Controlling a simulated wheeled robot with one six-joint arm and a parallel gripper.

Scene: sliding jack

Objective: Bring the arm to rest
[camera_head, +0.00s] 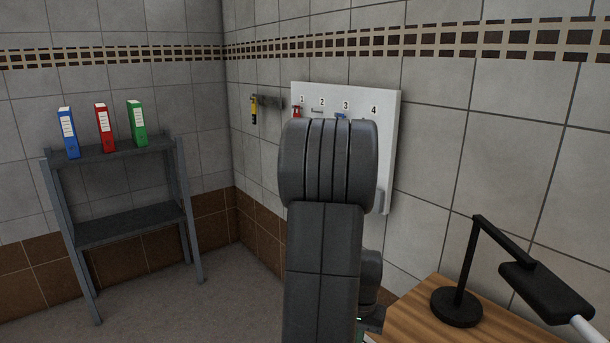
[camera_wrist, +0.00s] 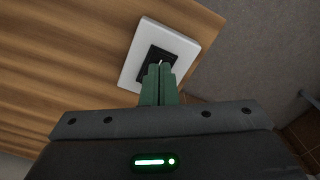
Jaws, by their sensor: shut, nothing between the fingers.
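My gripper (camera_wrist: 158,84) shows in the wrist view with its two green fingers shut together and nothing between them. Beyond the fingertips is a white plate with a black centre (camera_wrist: 183,47) on a wooden table (camera_wrist: 60,60). The fingertips overlap the black centre in the picture; I cannot tell whether they touch it. In the head view my arm rises through the middle and hides part of the wall panel. My gripper's fingers are not clearly visible there.
A white panel (camera_head: 392,115) numbered 1 to 4 hangs on the wall, with small red and blue items. A black desk lamp (camera_head: 457,305) stands on the wooden table (camera_head: 415,318). A grey shelf (camera_head: 125,227) at left holds blue, red and green binders. Floor between shelf and table is clear.

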